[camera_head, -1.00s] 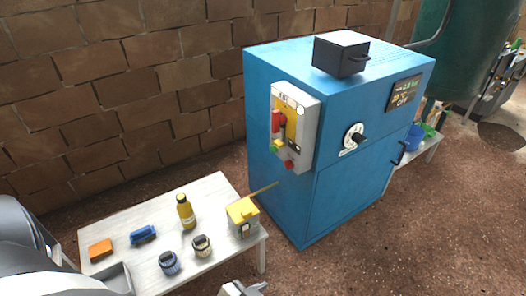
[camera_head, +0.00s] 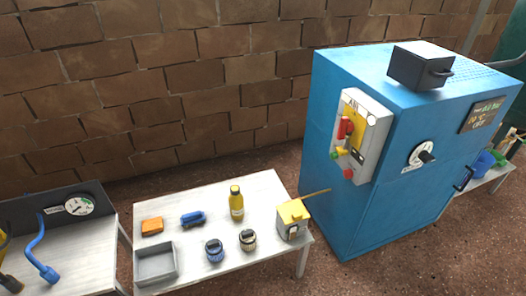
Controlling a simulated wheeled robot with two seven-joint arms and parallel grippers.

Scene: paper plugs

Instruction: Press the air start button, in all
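A blue cabinet machine (camera_head: 345,215) stands at the right. A grey-white control box (camera_head: 373,150) on its left side has a yellow panel, a red part (camera_head: 345,128), a green button (camera_head: 336,154) and a lower red button (camera_head: 348,174). Their labels are too small to read, so I cannot tell which one is the air start button. A dark panel with a round gauge (camera_head: 77,206) stands on a table at the far left, with a blue hose (camera_head: 37,245) in front of it.
A white table (camera_head: 215,208) holds an orange block (camera_head: 152,226), a blue object (camera_head: 193,218), a yellow bottle (camera_head: 236,203), two small jars, an open grey tray (camera_head: 155,264) and a yellow-lidded box (camera_head: 293,220) with a protruding stick. Bare floor lies before the machine.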

